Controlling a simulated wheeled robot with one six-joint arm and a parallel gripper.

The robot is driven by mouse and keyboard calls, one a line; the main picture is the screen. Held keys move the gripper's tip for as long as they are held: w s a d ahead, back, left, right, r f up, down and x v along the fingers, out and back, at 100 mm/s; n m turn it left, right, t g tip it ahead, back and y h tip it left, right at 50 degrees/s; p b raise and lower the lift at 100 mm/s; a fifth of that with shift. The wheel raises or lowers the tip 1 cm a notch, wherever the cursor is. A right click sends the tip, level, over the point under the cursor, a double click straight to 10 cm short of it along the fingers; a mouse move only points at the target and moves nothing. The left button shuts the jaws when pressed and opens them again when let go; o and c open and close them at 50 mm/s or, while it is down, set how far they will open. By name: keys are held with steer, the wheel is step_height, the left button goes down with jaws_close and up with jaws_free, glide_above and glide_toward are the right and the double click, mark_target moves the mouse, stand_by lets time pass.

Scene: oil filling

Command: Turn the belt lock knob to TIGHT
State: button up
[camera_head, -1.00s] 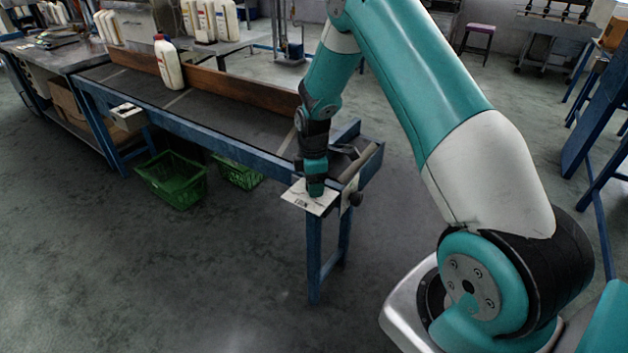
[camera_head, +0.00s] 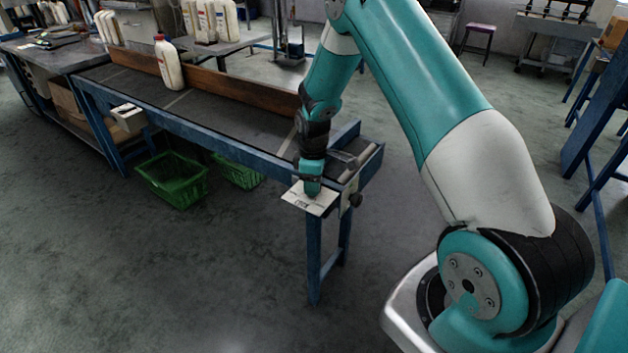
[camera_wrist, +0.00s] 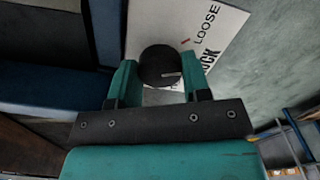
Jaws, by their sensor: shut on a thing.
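The belt lock knob (camera_wrist: 160,66) is round and black, with a short pale line on its top. It sits between the two teal fingers of my gripper (camera_wrist: 158,76), which is shut on it. The white label plate (camera_wrist: 160,17) around it reads LOOSE at the right, and part of the word LOCK shows. A small red mark lies on the plate beside the knob. The word TIGHT is not visible. In the head view my gripper (camera_head: 311,190) points down onto the plate (camera_head: 323,206) at the conveyor's near end, and it hides the knob.
The conveyor belt (camera_head: 220,120) runs to the upper left with a wooden rail (camera_head: 215,82) and a white bottle (camera_head: 169,66). A black side knob (camera_head: 356,200) is close right of the plate. Green crates (camera_head: 172,183) sit under the belt. The floor in front is clear.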

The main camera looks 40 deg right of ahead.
steer(key=m, duration=0.7)
steer(key=shift+w+d+r+p, duration=0.1)
steer(key=shift+p, duration=0.2)
steer(key=m, duration=0.6)
steer(key=shift+m, duration=0.4)
steer(key=o, duration=0.9)
step_height(320, 180, up, 17)
steer(key=shift+r, duration=0.2)
